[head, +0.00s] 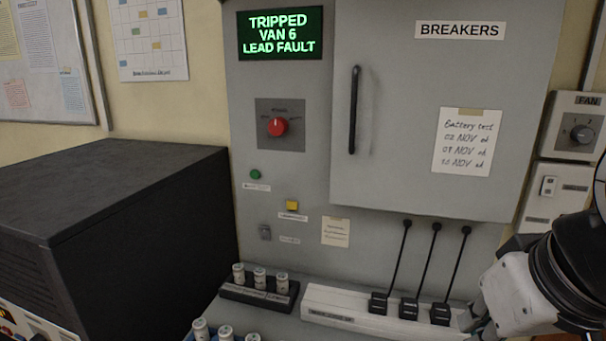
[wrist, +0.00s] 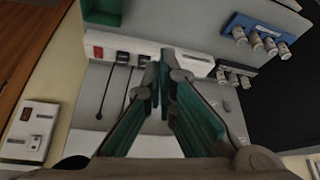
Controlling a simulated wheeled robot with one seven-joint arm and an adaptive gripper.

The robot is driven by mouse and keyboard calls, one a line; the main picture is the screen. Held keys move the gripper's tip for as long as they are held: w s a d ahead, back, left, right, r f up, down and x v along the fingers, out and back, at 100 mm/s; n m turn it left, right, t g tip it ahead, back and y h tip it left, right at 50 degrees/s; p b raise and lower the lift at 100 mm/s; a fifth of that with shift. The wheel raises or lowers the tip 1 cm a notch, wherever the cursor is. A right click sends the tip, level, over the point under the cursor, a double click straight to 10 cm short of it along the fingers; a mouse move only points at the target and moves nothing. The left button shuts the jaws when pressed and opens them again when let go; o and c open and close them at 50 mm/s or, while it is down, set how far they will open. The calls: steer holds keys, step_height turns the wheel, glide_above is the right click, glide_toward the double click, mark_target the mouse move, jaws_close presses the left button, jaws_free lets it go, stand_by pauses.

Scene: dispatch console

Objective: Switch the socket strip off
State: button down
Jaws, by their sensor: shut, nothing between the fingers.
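The white socket strip (head: 350,323) runs along the console's ledge, with several black plugs (head: 409,308) in it and cords rising from them. In the head view its right end is hidden by my arm. In the wrist view the strip (wrist: 196,63) is turned around, and a red switch (wrist: 97,51) shows at its left end; I cannot tell which way the rocker is pressed. My gripper (wrist: 164,65) has its teal fingers together and empty. The fingertips overlap the strip beside the plugs in the wrist view, to the right of the switch; contact cannot be told.
A black holder (head: 258,293) with white cylinders stands left of the strip; a blue holder (wrist: 258,36) shows in the wrist view. A green bin (wrist: 102,10) is near the switch. The breaker cabinet (head: 400,90) rises behind. A large black box (head: 110,220) fills the left.

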steer(key=shift+s+a, duration=0.1)
steer(key=shift+s, duration=0.3)
steer(key=w+d+n+g+p, duration=0.25)
steer(key=w+d+n, duration=0.55)
steer(key=w, duration=0.5)
steer(key=w+d+f+n+g+p, duration=0.1)
steer(key=w+d+f+n+p, duration=0.1)
steer(key=w+d+f+n, duration=0.4)
steer(key=w+d+f, duration=0.3)
steer(key=d, duration=0.2)
steer(key=shift+d+n, duration=0.25)
steer(key=shift+n, duration=0.15)
